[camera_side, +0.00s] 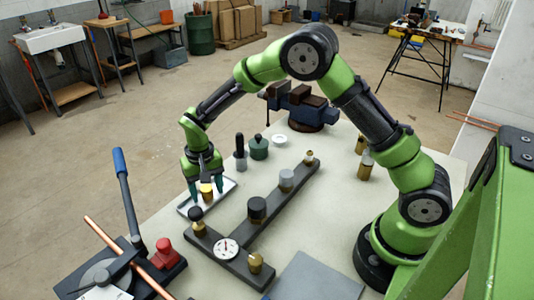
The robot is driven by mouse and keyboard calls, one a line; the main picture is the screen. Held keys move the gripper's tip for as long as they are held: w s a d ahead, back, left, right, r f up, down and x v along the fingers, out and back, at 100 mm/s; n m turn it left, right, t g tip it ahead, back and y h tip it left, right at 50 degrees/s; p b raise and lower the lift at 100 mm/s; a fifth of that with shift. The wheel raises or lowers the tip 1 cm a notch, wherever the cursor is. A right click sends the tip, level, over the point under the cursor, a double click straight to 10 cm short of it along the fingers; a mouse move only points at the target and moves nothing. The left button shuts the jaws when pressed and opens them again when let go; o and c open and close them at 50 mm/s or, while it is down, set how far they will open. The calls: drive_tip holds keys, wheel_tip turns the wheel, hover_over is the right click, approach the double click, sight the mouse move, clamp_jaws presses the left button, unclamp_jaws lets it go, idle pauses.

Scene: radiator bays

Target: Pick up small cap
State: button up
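My gripper (206,191) points down over a shallow light tray (226,186), with its two teal fingers apart. A small yellow-orange piece (206,191), which looks like a small cap, sits between the fingers, with visible room beside it. I cannot tell whether a finger touches it. Its top is partly hidden by my gripper. Just in front, a dark cap (195,213) sits on a brass fitting (198,227) of the dark T-shaped manifold. A larger black cap (257,207) and a grey cap (286,179) sit along the manifold's long bar.
The manifold (235,245) carries a round white gauge (227,248) and a brass fitting (255,262). A dark bottle (240,152) and green jar (259,147) stand behind the tray. A blue-handled lever tool (125,190) rises at left. A vise (300,107) stands at the back.

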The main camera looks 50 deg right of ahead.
drive_tip(key=c, duration=1)
